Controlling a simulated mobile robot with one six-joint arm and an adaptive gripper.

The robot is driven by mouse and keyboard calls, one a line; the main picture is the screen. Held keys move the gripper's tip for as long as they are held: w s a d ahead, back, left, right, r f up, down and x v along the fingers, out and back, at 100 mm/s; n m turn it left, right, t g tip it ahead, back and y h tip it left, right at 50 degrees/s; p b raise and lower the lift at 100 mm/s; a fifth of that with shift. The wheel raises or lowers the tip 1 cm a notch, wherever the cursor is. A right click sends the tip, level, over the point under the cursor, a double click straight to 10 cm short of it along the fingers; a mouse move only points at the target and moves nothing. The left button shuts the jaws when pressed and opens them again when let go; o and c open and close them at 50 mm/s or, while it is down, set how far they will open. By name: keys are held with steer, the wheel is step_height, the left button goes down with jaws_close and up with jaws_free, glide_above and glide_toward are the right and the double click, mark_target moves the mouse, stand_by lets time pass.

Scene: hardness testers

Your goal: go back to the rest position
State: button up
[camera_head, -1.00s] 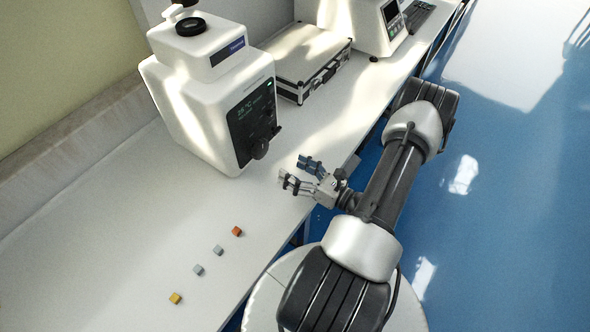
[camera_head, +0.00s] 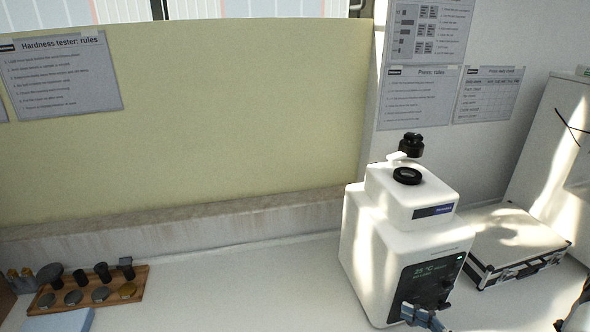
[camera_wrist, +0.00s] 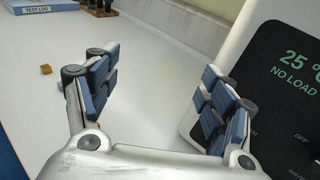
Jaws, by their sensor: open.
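My gripper (camera_head: 424,317) shows at the bottom edge of the head view, in front of the lower part of the white tester's panel. In the wrist view, its two blue-padded fingers (camera_wrist: 158,92) are spread wide apart with nothing between them. The white tester (camera_head: 402,245) stands on the bench, its screen reading 25 °C. In the wrist view, its dark panel (camera_wrist: 285,85) reads "NO LOAD" and stands to the right, behind the right finger. Most of my arm is out of the head view.
A silver case (camera_head: 515,240) lies right of the tester. A wooden rack (camera_head: 135,273) with several dark and metal pieces stands at the left. The bench between is largely clear.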

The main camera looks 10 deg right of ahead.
steer(key=s+a+r+n+g+h, duration=0.1)
steer(key=s+a+r+n+g, duration=0.4)
steer(key=a+n, duration=0.3)
steer(key=s+a+r+n+g+h, duration=0.25)
steer(key=a+r+n+g, duration=0.25)
steer(key=a+n+g, duration=0.3)
steer(key=s+r+n+t+h, duration=0.5)
steer(key=r+n+h, duration=0.2)
steer(key=n, duration=0.4)
steer(key=shift+s+r+n, duration=0.3)
steer(key=shift+r, duration=0.05)
steer(key=shift+c, duration=0.4)
